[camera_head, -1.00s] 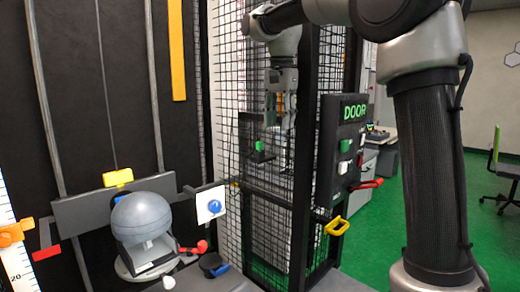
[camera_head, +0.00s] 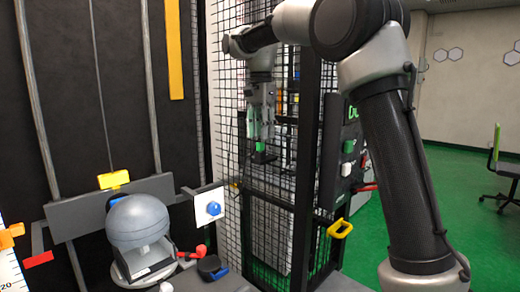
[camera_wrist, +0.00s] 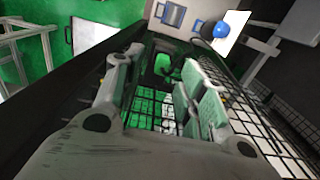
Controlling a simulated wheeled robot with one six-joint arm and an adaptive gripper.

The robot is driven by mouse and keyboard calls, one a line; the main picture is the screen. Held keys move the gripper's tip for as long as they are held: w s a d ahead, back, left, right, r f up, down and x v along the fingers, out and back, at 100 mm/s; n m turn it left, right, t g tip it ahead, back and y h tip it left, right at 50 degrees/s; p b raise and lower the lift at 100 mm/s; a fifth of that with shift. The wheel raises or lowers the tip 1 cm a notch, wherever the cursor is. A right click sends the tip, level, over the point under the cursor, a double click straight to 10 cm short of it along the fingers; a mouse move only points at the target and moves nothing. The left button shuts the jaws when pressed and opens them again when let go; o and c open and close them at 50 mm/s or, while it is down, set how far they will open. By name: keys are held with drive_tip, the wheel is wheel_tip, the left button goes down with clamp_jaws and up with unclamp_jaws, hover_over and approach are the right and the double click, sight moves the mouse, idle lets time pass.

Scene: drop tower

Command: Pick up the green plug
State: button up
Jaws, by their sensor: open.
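The green plug (camera_head: 260,146) is a small bright green block on a black mount beside the mesh cage in the head view. My gripper (camera_head: 261,128) points down just above it, with its fingertips close to the plug's top. I cannot tell whether they touch it. In the wrist view my gripper (camera_wrist: 160,78) has its two fingers apart. A green shape that looks like the plug (camera_wrist: 164,66) shows between and beyond them, in a dark surround. Nothing is seen held in the fingers.
The mesh cage (camera_head: 262,215) and its dark posts stand close around my gripper. A dark door panel (camera_head: 350,150) with a yellow handle (camera_head: 340,229) below is to the right. A grey ball (camera_head: 138,220) sits on a stand at the left. A blue knob on a white plate (camera_head: 213,208) is between.

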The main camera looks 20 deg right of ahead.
sight(260, 150)
wheel_tip(260, 150, down, 4)
drive_tip(key=shift+w+f, duration=0.1)
drive_tip(key=shift+w, duration=0.05)
drive_tip(key=c, duration=0.9)
